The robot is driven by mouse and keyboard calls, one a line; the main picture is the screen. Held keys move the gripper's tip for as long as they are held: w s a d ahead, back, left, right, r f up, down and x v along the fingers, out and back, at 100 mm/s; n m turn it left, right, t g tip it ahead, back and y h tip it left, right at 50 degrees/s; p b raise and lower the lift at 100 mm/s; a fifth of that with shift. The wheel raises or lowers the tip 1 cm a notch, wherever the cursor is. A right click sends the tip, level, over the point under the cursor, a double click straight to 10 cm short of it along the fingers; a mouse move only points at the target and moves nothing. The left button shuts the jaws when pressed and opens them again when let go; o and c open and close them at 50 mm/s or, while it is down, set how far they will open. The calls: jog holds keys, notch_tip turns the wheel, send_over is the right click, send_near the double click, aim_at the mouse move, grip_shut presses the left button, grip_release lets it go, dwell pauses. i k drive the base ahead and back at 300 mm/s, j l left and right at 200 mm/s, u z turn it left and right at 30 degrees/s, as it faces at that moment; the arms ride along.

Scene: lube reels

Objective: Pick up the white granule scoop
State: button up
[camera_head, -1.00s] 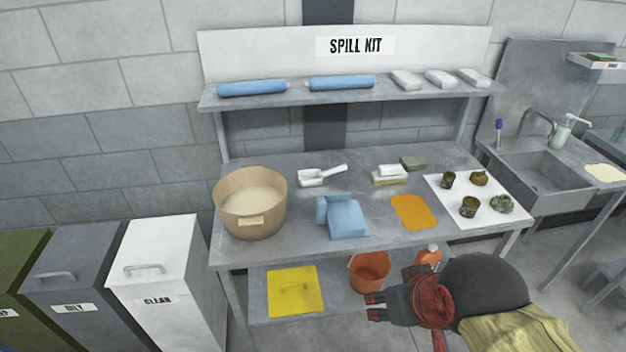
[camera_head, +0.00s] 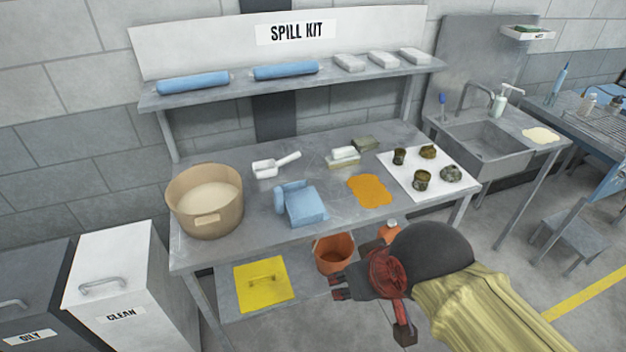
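The white granule scoop (camera_head: 275,165) lies on the steel bench top, behind the blue cloths and right of the tan tub. Its handle points to the upper right. My gripper (camera_head: 340,287) is low in front of the bench, near the orange bucket in the picture, well apart from the scoop. Its dark fingers point left and look spread with nothing between them.
A shelf (camera_head: 300,81) overhangs the back. A white bin (camera_head: 118,278) stands left.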

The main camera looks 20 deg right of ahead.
aim_at(278, 163)
jog(key=i+l, duration=0.15)
jog(key=i, duration=1.2)
